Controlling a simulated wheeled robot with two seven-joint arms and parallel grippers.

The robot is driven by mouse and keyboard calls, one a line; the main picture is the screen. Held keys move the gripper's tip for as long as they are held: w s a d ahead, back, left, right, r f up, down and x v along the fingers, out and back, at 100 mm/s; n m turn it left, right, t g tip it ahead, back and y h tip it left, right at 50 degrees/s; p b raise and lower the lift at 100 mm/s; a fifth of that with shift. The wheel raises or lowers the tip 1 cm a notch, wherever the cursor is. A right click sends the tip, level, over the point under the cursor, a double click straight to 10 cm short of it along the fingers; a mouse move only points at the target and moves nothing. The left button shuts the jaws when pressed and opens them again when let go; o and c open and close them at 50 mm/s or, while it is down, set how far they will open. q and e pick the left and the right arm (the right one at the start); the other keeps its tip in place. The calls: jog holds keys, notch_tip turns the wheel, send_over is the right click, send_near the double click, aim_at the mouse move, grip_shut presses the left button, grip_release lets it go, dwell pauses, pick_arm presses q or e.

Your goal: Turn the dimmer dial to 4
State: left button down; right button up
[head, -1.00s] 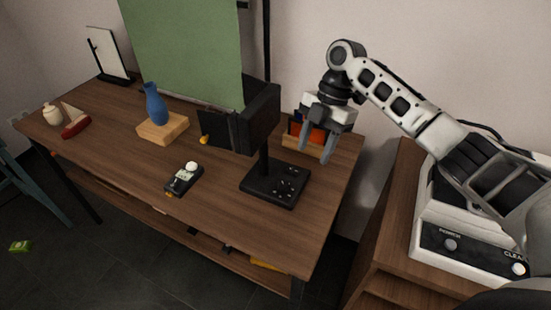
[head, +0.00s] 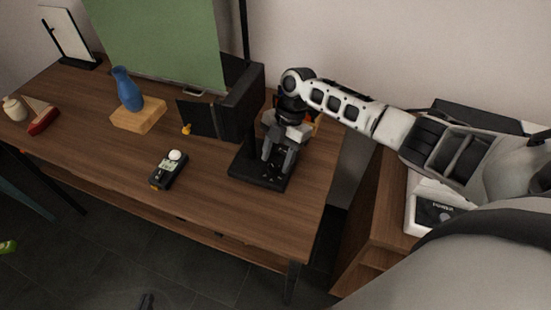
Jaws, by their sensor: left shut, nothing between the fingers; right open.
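The black panel light (head: 243,100) stands on a black base (head: 245,165) at the right end of the wooden table. Small controls showed on top of this base earlier; my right gripper now covers much of it. I cannot make out a dimmer dial or its number. My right gripper (head: 275,160) is open, fingers pointing down over the base; I cannot tell whether they touch it. My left gripper (head: 147,301) barely shows at the bottom edge, low over the floor, shut and empty, far from the base.
A light meter (head: 169,170) with a white dome lies left of the base. A blue vase (head: 127,88) stands on a wooden block (head: 139,115) before a green backdrop (head: 155,40). A white device (head: 422,208) sits on the right cabinet. The table's front middle is clear.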

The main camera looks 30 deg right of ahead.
jog(key=shift+x, duration=0.85)
jog(key=c, duration=1)
